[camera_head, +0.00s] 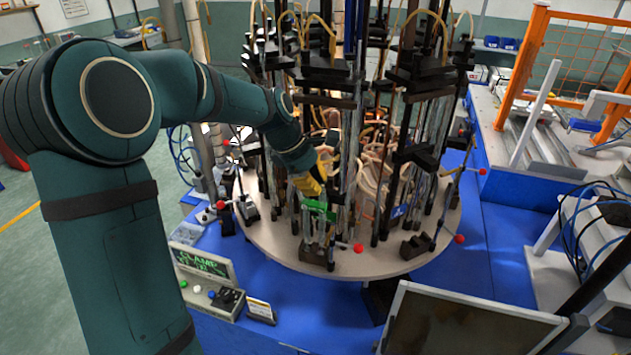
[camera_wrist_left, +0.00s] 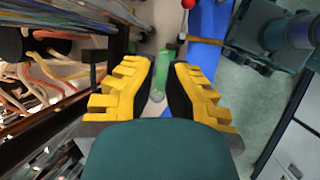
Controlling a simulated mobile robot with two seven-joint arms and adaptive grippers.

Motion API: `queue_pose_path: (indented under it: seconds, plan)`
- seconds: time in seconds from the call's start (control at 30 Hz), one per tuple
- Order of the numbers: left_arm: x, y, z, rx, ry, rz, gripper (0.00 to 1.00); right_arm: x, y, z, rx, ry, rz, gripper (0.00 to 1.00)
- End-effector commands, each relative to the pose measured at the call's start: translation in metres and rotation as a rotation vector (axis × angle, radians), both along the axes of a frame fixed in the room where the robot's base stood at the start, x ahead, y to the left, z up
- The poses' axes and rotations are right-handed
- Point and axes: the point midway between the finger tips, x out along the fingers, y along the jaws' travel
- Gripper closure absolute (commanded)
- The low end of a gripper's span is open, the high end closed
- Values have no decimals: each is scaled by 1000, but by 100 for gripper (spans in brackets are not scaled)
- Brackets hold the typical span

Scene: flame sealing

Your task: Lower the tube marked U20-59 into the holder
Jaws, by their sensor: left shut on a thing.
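My left gripper (camera_head: 312,184), with yellow stepped fingers, reaches from the left to the front edge of the round carousel. In the left wrist view the left gripper (camera_wrist_left: 162,82) is shut on a slim clear tube (camera_wrist_left: 158,95). A green part (camera_wrist_left: 165,60) shows just beyond the fingertips, and it also shows in the head view (camera_head: 319,209) right below the fingers. No marking U20-59 is readable. A dark holder block (camera_head: 313,256) stands on the carousel rim below the gripper. I cannot tell whether the tube touches it. My right gripper is not in view.
The carousel plate (camera_head: 290,247) carries several tall rods, clamps and hoses close around my gripper. Red-knobbed levers (camera_head: 358,248) stick out from its rim. A control box with a small screen (camera_head: 203,263) stands front left. A monitor (camera_head: 465,322) stands front right.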

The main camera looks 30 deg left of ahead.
Motion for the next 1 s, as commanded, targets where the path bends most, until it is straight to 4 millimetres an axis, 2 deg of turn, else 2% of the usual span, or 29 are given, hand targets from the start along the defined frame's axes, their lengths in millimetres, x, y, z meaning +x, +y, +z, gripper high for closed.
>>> queue_pose_path:
  seconds: [1.0]
  plan:
    - [0,0,-11,0,0,1,100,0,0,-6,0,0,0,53]
